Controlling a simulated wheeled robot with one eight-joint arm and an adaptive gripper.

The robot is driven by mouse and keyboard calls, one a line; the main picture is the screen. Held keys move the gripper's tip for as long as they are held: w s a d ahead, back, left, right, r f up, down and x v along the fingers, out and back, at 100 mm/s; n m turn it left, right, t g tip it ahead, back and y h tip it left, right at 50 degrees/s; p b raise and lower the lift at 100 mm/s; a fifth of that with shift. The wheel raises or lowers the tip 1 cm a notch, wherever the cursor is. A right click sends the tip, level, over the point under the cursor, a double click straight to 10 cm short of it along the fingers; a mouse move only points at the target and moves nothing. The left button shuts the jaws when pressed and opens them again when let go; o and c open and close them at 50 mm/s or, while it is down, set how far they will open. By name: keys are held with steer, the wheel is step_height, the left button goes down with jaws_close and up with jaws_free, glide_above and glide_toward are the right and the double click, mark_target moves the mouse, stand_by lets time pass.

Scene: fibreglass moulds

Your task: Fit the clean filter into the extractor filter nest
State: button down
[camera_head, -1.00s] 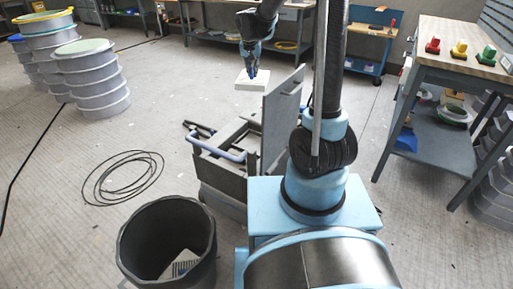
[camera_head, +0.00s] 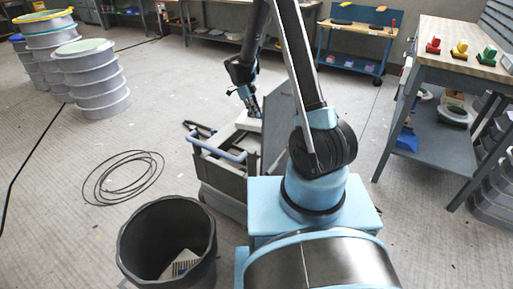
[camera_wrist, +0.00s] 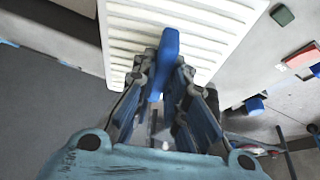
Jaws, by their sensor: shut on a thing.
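The clean filter is a white ribbed panel (camera_wrist: 125,42) with a blue tab (camera_wrist: 168,45) in the wrist view. My gripper (camera_wrist: 160,92) is shut on the blue tab. In the head view my gripper (camera_head: 254,110) holds the filter (camera_head: 245,124) at the top of the grey extractor (camera_head: 222,180), beside its raised lid (camera_head: 281,125). The filter's right side is hidden by the lid. The nest is not clearly visible, and I cannot tell whether the filter touches it.
A black bin (camera_head: 140,240) holding a grey slatted piece (camera_head: 180,263) stands in front of the extractor. A coiled black cable (camera_head: 125,178) lies on the floor to the left. A workbench (camera_head: 455,60) with coloured blocks stands at the right. Stacked round moulds (camera_head: 92,80) stand at the left.

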mark_target(256, 119)
steer(key=f+m, duration=0.1)
steer(key=s+f+m, duration=0.1)
steer(key=f+m+g, duration=0.1)
steer(key=shift+s+d+f+y, duration=0.15)
steer(key=shift+d+y, duration=0.1)
steer(key=shift+y, duration=0.05)
steer(key=shift+f, duration=4.85)
steer(key=c, duration=1.6)
jaws_free()
steer(key=v, duration=1.2)
